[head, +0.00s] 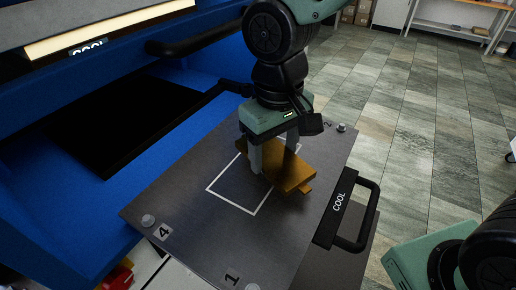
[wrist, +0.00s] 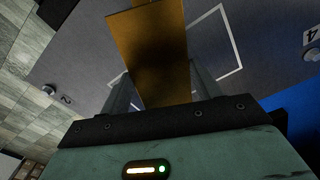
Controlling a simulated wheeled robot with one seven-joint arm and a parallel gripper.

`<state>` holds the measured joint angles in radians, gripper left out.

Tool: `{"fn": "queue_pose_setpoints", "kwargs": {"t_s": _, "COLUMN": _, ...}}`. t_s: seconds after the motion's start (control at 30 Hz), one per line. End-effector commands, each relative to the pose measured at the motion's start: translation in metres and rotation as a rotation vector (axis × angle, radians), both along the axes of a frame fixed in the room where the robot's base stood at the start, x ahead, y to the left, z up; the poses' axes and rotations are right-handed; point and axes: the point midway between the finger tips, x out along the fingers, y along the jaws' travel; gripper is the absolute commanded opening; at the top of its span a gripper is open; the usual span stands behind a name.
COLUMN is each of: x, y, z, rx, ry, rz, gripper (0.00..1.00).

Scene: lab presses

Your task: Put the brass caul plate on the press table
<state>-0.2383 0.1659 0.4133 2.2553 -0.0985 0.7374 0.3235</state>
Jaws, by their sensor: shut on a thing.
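The brass caul plate (head: 291,174) is a flat golden plate with a small tab at its near right end. My gripper (head: 272,158) is shut on it and points down over the press table. In the wrist view the plate (wrist: 150,45) lies between the two fingers of my gripper (wrist: 158,80). The press table (head: 180,205) is a dark grey slab with a white outlined rectangle (head: 233,206). The plate covers the right part of that outline and reaches past it toward the handle. I cannot tell whether the plate touches the table or hangs just above it.
A black handle marked COOL (head: 365,215) sticks out from the table's right edge. Bolt heads (head: 148,220) stand at the table's corners. The blue press body (head: 100,195) with a dark opening is at the left. Open tiled floor (head: 410,130) lies to the right.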

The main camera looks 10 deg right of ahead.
Motion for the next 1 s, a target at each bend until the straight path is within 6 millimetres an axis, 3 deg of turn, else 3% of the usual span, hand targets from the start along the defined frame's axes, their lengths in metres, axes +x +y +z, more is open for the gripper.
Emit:
{"fn": "queue_pose_setpoints", "kwargs": {"t_s": 0.33, "x": 0.021, "y": 0.022, "z": -0.02, "rx": 0.001, "ry": 0.001, "rz": 0.001, "gripper": 0.25}}
{"fn": "queue_pose_setpoints", "kwargs": {"t_s": 0.83, "x": 0.024, "y": 0.024, "z": -0.03, "rx": 0.001, "ry": -0.002, "rz": 0.0, "gripper": 0.25}}
{"fn": "queue_pose_setpoints", "kwargs": {"t_s": 0.87, "x": 0.024, "y": 0.024, "z": -0.029, "rx": 0.0, "ry": -0.001, "rz": 0.0, "gripper": 0.72}}
{"fn": "queue_pose_setpoints", "kwargs": {"t_s": 0.9, "x": 0.024, "y": 0.024, "z": -0.028, "rx": 0.0, "ry": 0.0, "rz": 0.0, "gripper": 0.83}}
{"fn": "queue_pose_setpoints", "kwargs": {"t_s": 1.0, "x": 0.024, "y": 0.024, "z": -0.028, "rx": 0.0, "ry": 0.0, "rz": 0.0, "gripper": 0.85}}
